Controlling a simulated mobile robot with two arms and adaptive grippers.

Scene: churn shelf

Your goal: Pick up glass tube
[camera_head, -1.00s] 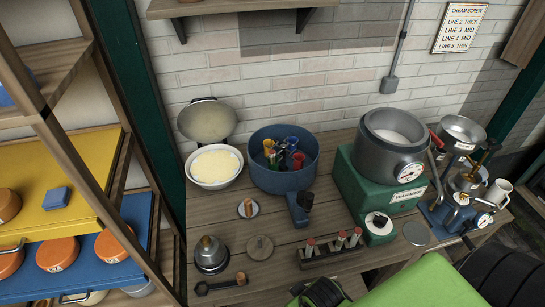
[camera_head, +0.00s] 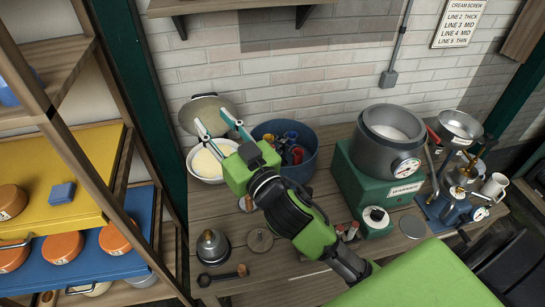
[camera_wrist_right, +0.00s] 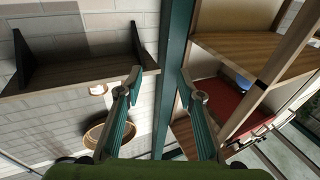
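Glass tubes with reddish tops (camera_head: 353,230) stand in a wooden rack at the front of the bench. My right arm covers most of the rack, and only a few tube tops show beside the arm. My right gripper (camera_head: 211,118) is open and empty, high above the white bowl at the back left of the bench, well apart from the tubes. In the right wrist view its two teal fingers (camera_wrist_right: 160,78) are spread with nothing between them. No tube shows in that view. My left gripper is not in view.
A blue tub (camera_head: 312,166) with coloured items stands behind my right arm. A green warmer (camera_head: 350,184) carries a metal pot (camera_head: 392,130). A white bowl (camera_head: 203,167) and a metal cone (camera_head: 212,246) stand at left. A shelf rack (camera_head: 72,210) borders the bench's left side.

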